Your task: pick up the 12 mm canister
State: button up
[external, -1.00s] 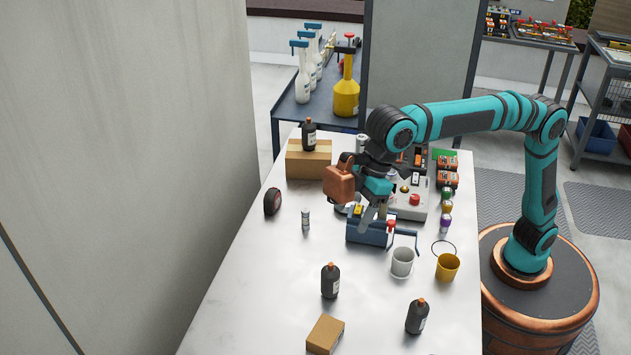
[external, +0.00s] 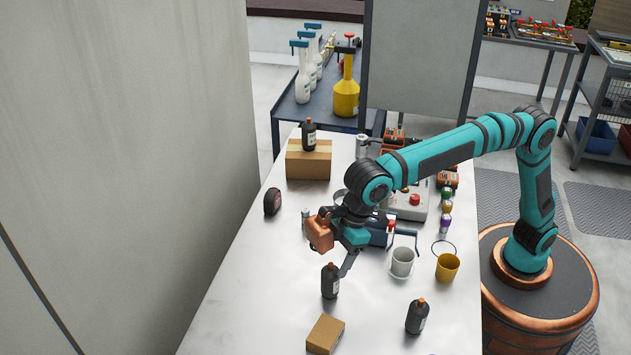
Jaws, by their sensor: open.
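No label is legible, so I cannot tell for sure which thing is the 12 mm canister. A small grey cylinder (external: 305,213) stands upright on the table, left of centre, partly covered by my wrist. A taller silver can (external: 362,146) stands at the back of the table. My gripper (external: 346,268) is open and points down, with nothing visible in it. Its fingers show beside the upper right of a dark bottle (external: 330,284); I cannot tell whether they touch it.
A blue toolbox (external: 380,234), a white mug (external: 402,261) and a yellow mug (external: 447,267) stand to the right. Another dark bottle (external: 417,317) and a small cardboard box (external: 325,335) are in front. A black tape measure (external: 272,202) lies left. The table's left front is clear.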

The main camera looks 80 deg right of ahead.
aim_at(330, 268)
jog(key=shift+x, duration=2.65)
jog(key=shift+s+a, duration=0.1)
jog(key=shift+a, duration=0.05)
jog(key=shift+c, duration=0.2)
